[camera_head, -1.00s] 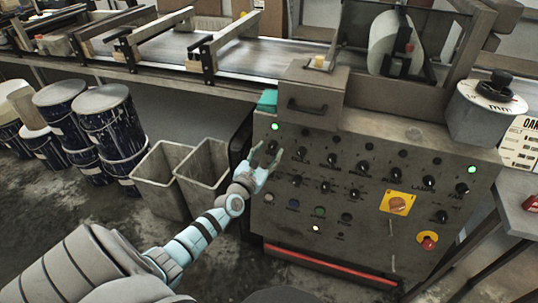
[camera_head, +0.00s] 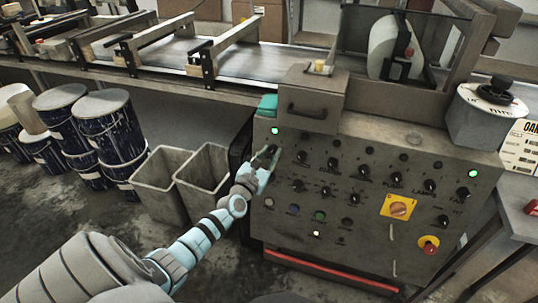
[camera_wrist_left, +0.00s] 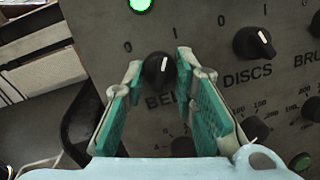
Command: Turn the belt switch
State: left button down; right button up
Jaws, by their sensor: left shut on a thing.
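The belt switch is a black rotary knob (camera_wrist_left: 158,70) with a white pointer line, above the label "BEL…" in the left wrist view. Its pointer is near upright, leaning slightly right. My left gripper (camera_head: 268,156) is at the upper left of the grey control panel (camera_head: 375,235). In the left wrist view its teal-padded fingers (camera_wrist_left: 157,72) stand on both sides of the knob and are shut on it. In the head view the gripper mostly hides this knob. My right gripper is not in view.
The discs knob (camera_wrist_left: 254,43) is to the right of the belt knob. A green lamp (camera_head: 275,130) glows above the gripper. A red emergency button (camera_head: 428,243) is lower right. Two grey bins (camera_head: 165,180) and blue drums (camera_head: 107,130) stand left. The conveyor (camera_head: 250,65) runs behind.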

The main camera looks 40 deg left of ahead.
pick_arm(q)
jog(key=shift+n, duration=0.3)
jog(key=n+y, duration=0.1)
jog(key=n, duration=0.2)
jog(key=n+y+b, duration=0.1)
jog(key=n, duration=0.2)
jog(key=shift+d+f, duration=0.1)
jog(key=shift+d, duration=0.05)
jog(key=n, duration=0.3)
jog(key=n+g+y, duration=0.1)
jog(key=n, duration=0.3)
jog(key=shift+w+d+y+b, duration=0.1)
jog(key=shift+d+y+b, duration=0.05)
jog(key=shift+y+b, duration=0.2)
jog(key=shift+n, duration=0.3)
jog(key=c, duration=1.3)
grip_release()
